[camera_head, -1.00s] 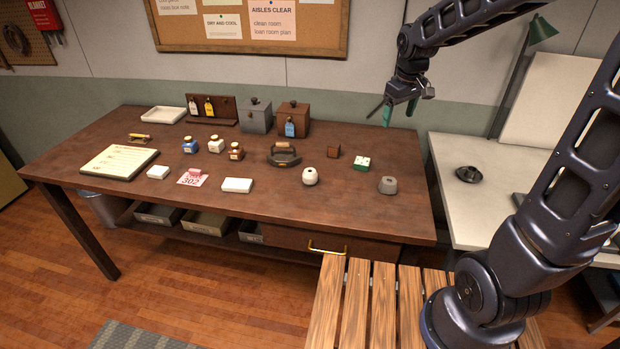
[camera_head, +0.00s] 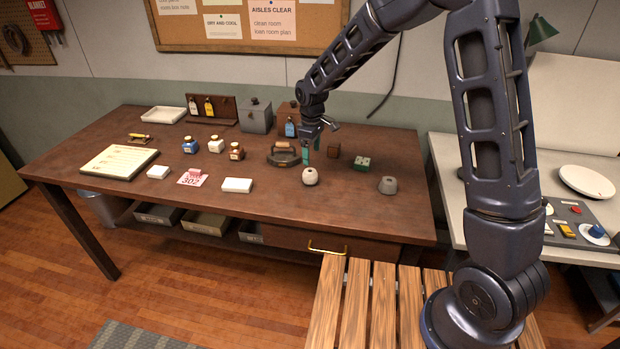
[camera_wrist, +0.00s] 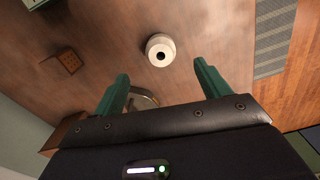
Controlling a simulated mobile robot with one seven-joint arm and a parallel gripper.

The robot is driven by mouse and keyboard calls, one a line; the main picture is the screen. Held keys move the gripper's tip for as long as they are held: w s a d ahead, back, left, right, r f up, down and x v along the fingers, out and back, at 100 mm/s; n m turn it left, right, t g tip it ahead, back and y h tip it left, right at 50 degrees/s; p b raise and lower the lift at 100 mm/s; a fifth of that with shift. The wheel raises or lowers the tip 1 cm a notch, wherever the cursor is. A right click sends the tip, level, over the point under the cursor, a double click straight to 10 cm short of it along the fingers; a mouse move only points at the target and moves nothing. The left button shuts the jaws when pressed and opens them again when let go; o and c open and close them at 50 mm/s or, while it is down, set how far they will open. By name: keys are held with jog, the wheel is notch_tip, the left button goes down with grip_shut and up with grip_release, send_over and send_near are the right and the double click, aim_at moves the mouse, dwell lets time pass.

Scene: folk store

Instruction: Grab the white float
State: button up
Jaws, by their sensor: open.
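The white float (camera_head: 310,176) is a small rounded white piece with a dark hole in its top. My gripper (camera_head: 312,146) has green fingers and hangs above and slightly behind the float in the head view. In the wrist view my gripper (camera_wrist: 162,80) is open, with nothing between its fingers.
A dark iron (camera_head: 284,155) stands behind and left of the float. A small brown block (camera_head: 334,150), a green-and-white block (camera_head: 362,163) and a grey piece (camera_head: 387,185) stand to the right. A white block (camera_head: 237,185) lies left. The table just in front of the float is clear.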

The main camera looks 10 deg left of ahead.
aim_at(309, 170)
notch_tip(309, 170, down, 6)
jog(key=shift+a+r, duration=0.15)
jog(key=shift+r, duration=0.1)
jog(key=shift+w+a+f, duration=0.1)
jog(key=shift+a+f, duration=0.1)
jog(key=shift+f, duration=1.2)
jog(key=shift+a+f, duration=0.15)
jog(key=shift+f, duration=1.2)
jog(key=shift+c, duration=0.3)
jog(key=c, duration=1)
